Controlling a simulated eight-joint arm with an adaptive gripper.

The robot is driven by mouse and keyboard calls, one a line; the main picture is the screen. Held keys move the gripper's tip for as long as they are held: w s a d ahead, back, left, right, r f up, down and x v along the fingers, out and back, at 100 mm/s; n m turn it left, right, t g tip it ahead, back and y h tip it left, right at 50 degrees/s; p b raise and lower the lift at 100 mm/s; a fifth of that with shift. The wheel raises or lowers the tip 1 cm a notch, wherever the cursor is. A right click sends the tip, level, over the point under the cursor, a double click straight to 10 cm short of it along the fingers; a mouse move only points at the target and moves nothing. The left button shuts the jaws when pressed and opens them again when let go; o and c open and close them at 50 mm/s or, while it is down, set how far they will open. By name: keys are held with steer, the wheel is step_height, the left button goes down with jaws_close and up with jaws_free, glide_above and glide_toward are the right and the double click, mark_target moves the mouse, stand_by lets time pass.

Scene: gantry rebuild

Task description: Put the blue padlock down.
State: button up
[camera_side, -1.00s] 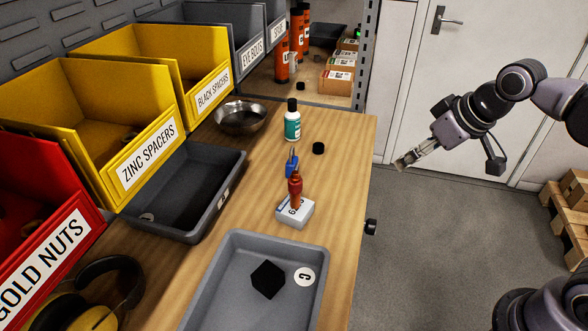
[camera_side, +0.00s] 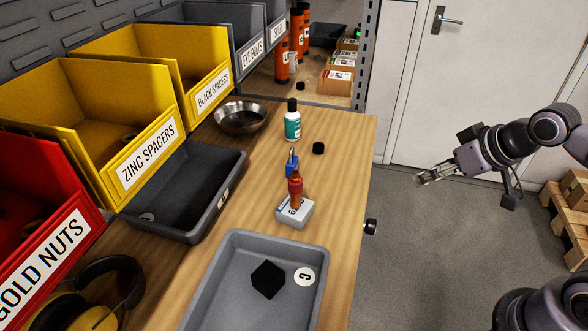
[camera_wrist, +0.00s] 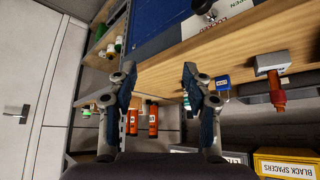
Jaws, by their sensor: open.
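The blue padlock (camera_side: 291,168) stands on the wooden bench in the side view, its shackle upward, partly hidden behind a red bottle-like item. A small blue thing in the wrist view (camera_wrist: 222,84) looks like the same padlock. My gripper (camera_side: 424,178) is off the right side of the bench, above the floor, well apart from the padlock. In the wrist view its two fingers (camera_wrist: 158,78) are spread, with nothing between them.
The red item (camera_side: 295,187) stands on a white labelled box (camera_side: 295,214). A teal bottle (camera_side: 292,126), black cap (camera_side: 318,148) and metal bowl (camera_side: 240,117) are behind. A grey tray (camera_side: 318,262) holds a black block. Bins line the left.

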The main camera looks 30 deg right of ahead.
steer(key=w+a+r+n+g+h, duration=0.1)
steer(key=w+a+r+n+h, duration=0.3)
steer(key=w+n, duration=0.45)
steer(key=w+a+r+n+g+h, duration=0.1)
steer(key=w+a+r+n+h, duration=0.2)
steer(key=w+a+n, duration=0.45)
steer(key=w+a+f+n+t+h, duration=0.1)
steer(key=w+a+f+n+h, duration=0.1)
steer(key=a+n, duration=0.35)
steer(key=w+a+f+n+t+h, duration=0.1)
steer(key=a+n+h, duration=0.15)
steer(key=a, duration=0.55)
glide_toward(293, 156)
steer(key=shift+d+r+n, duration=0.2)
steer(key=shift+d+n, duration=0.1)
steer(key=shift+n, duration=0.1)
steer(key=shift+w+d+f, duration=0.1)
steer(key=shift+f, duration=0.25)
steer(key=shift+w+d+f, duration=0.15)
steer(key=shift+d, duration=0.05)
steer(key=x, duration=1)
steer(key=shift+w, duration=0.15)
jaws_close()
